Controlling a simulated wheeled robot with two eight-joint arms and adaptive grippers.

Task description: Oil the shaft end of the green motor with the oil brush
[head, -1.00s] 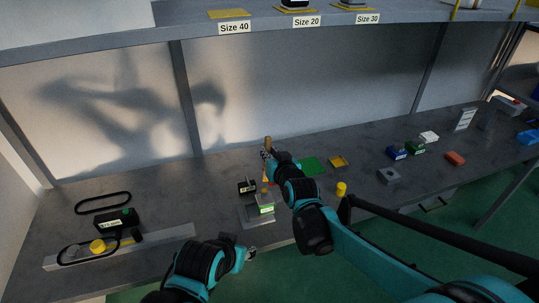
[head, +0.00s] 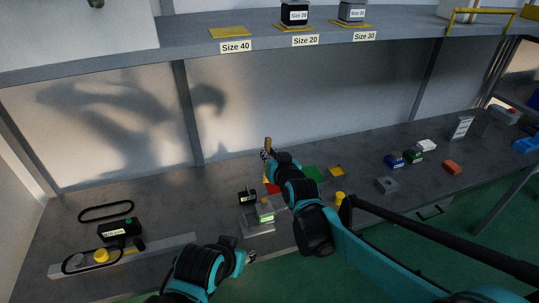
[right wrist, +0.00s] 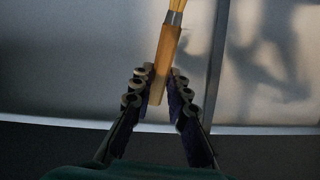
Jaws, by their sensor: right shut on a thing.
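My right gripper (head: 265,155) is shut on the oil brush (head: 267,144) and holds it up above the bench. In the right wrist view the brush's wooden handle (right wrist: 164,68) sits between the fingers, tilted slightly, with pale bristles (right wrist: 177,6) at the top edge. A small motor-like block with a green top (head: 265,210) sits on a grey fixture (head: 257,229) below my right forearm, apart from the brush. I cannot make out its shaft end. My left gripper (head: 249,257) is low in front of the fixture; its fingers are too small to read.
A black box with a green mark (head: 119,229) and a yellow pulley (head: 101,255) lie at the left, with a belt loop (head: 106,211) behind. A small black block (head: 247,197) stands beside the fixture.

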